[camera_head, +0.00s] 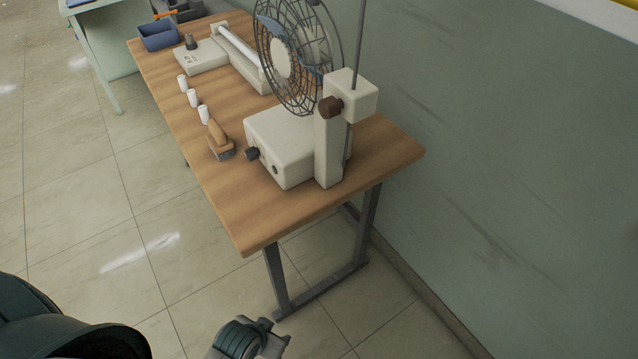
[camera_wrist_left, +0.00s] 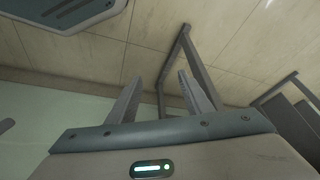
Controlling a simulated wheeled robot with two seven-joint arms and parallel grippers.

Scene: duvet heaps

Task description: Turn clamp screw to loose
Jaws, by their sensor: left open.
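A brown knob (camera_head: 331,107), which looks like the clamp screw, sits on the near side of the white clamp block (camera_head: 357,96) around a thin upright rod (camera_head: 358,45). The block is by the top of a white post at the near end of the wooden table (camera_head: 240,232). My left gripper (camera_head: 272,338) is low at the bottom of the head view, below the table top and well apart from the knob. In the left wrist view its two fingers (camera_wrist_left: 158,92) are spread with nothing between them. The knob is not seen there. My right gripper is not in view.
A wire-caged fan (camera_head: 283,58) stands behind the post. A white box (camera_head: 283,150) with dark knobs, a wooden brush (camera_head: 219,138) and several small white cylinders (camera_head: 193,98) are on the table. A green wall (camera_head: 500,170) runs along its right. Grey table legs (camera_head: 276,280) stand near my gripper.

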